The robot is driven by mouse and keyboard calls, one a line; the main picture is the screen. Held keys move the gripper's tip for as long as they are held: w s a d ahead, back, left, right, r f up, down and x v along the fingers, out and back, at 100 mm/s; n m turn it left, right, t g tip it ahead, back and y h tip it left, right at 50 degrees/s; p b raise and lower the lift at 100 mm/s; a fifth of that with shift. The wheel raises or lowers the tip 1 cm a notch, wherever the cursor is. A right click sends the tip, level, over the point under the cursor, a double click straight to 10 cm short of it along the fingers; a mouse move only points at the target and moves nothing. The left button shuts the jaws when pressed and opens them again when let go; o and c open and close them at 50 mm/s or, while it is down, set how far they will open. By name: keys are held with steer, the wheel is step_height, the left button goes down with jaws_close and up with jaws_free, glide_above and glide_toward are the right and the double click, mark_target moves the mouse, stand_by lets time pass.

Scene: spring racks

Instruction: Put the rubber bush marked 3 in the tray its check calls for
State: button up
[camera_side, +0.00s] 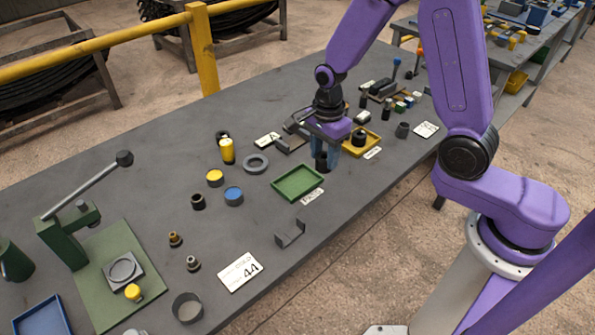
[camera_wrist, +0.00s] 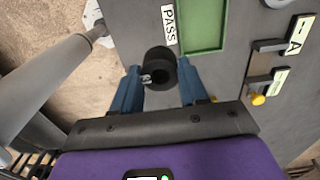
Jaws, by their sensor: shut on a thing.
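My gripper (camera_side: 337,158) is shut on a black rubber bush (camera_side: 321,163), held between its blue fingers. In the wrist view the bush (camera_wrist: 160,70) shows its round bore and a small white mark too unclear to read for certain. The bush is beside the green tray (camera_side: 297,183), past its right corner in the side view. The green tray looks empty; its card (camera_wrist: 169,25) reads PASS. A yellow tray (camera_side: 375,138) lies behind my gripper with a dark round part in it and a card (camera_side: 372,153) I cannot read.
A dark block gauge marked A (camera_wrist: 275,45) stands near the green tray. A grey ring (camera_side: 255,164), a yellow cylinder (camera_side: 227,151) and a blue-topped part (camera_side: 234,195) stand left of it. A bracket (camera_side: 290,234) and a 44 card (camera_side: 240,271) lie near the table's front edge.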

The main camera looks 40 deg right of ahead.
steer(key=w+f, duration=0.4)
steer(key=w, duration=0.1)
steer(key=w+a+f, duration=0.1)
steer(key=w+f, duration=0.1)
steer(key=f, duration=0.1)
steer(key=shift+w+a, duration=0.1)
steer(key=shift+w, duration=0.15)
steer(key=shift+w+f, duration=0.15)
steer(key=shift+f, duration=1.5)
steer(key=shift+f, duration=0.15)
steer(key=o, duration=1.2)
steer(key=shift+c, duration=0.2)
step_height(320, 180, up, 12)
steer(key=shift+r, duration=0.2)
steer(key=shift+a, duration=0.1)
